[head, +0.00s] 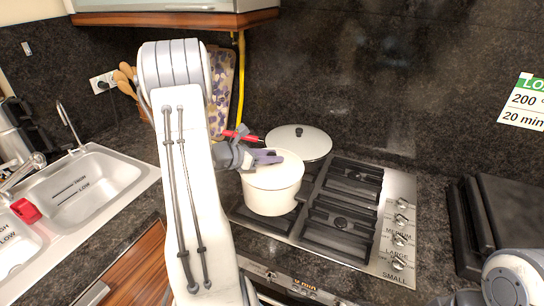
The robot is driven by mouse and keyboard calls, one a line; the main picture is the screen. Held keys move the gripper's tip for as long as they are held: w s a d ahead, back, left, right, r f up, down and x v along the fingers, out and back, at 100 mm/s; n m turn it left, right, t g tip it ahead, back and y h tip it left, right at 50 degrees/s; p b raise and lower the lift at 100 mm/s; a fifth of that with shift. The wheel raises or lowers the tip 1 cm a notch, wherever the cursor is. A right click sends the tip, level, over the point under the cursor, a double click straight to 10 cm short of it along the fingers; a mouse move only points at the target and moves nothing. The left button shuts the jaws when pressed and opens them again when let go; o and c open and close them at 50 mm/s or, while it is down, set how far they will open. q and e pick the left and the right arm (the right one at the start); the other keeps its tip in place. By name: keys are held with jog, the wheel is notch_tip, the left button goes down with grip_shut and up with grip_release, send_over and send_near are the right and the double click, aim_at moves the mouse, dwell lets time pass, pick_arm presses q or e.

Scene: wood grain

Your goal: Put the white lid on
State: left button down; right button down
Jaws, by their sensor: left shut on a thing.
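A white pot (271,199) stands on the front left burner of the stove. The white lid (289,168) is at the top of the pot, over its opening. I cannot tell whether it rests fully on the rim or hangs slightly above it. My left gripper (266,157) reaches in from the left and is shut on the lid at its top. The fingers hide the lid's knob and part of its far left side. My right arm shows at the lower right corner, but its fingertips are not visible.
Behind the pot stands a pan with a red handle (240,135) and a pale lid with a black knob (299,130). The stove's right burners (340,222) are empty. A sink (95,185) is at left. A dark appliance (510,225) stands at right.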

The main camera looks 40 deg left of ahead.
pick_arm(q)
jog(key=shift+f, duration=0.3)
jog(key=shift+c, duration=2.4)
grip_release()
jog(key=shift+s, duration=0.1)
jog(key=b+v, duration=0.2)
jog(key=v, duration=0.8)
jog(key=shift+s+r+b, duration=0.1)
jog(key=shift+r+b, duration=0.1)
jog(key=shift+b, duration=0.15)
